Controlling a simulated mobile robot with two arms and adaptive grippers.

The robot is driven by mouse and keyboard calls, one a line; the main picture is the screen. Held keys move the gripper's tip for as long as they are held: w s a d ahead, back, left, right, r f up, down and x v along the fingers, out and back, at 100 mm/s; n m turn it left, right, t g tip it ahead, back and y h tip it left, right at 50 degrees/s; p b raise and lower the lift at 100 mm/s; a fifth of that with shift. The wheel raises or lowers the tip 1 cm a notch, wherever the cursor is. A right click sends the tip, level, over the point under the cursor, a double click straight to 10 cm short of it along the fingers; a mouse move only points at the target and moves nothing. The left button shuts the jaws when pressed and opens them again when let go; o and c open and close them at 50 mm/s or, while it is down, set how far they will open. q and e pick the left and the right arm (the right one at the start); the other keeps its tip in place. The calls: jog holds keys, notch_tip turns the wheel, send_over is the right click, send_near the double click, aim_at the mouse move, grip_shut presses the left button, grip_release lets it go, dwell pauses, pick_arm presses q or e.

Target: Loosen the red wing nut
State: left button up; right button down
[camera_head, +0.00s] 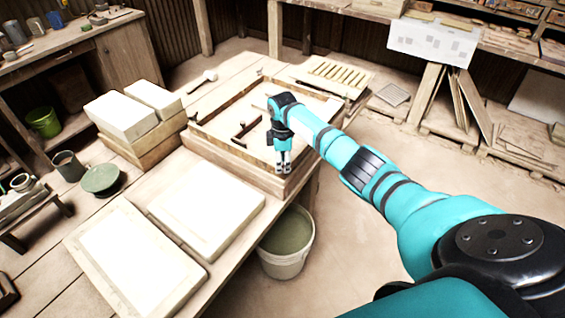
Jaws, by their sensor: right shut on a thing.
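My right gripper (284,167) points down at the near right corner of the wooden press frame (235,153). Its fingers are close together and shut on a small part that they mostly hide. I cannot make out the red wing nut; no red shows clearly at the fingertips. A dark brown T-shaped handle (242,130) lies inside the frame, left of the gripper and apart from it. My left gripper is not in view.
Two pale slabs (206,203) lie on the near part of the table, and white blocks (122,117) stand at its left. A slatted wooden rack (338,76) is behind the frame. A bucket (288,245) stands on the floor below the table's right edge.

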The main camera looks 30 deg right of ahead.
jog(key=shift+w+r, duration=0.25)
jog(key=c, duration=1.4)
grip_release()
jog(key=shift+o, duration=0.8)
jog(key=shift+f, duration=0.2)
jog(key=shift+r, duration=0.3)
notch_tip(320, 180, up, 12)
jog(key=shift+f, duration=0.25)
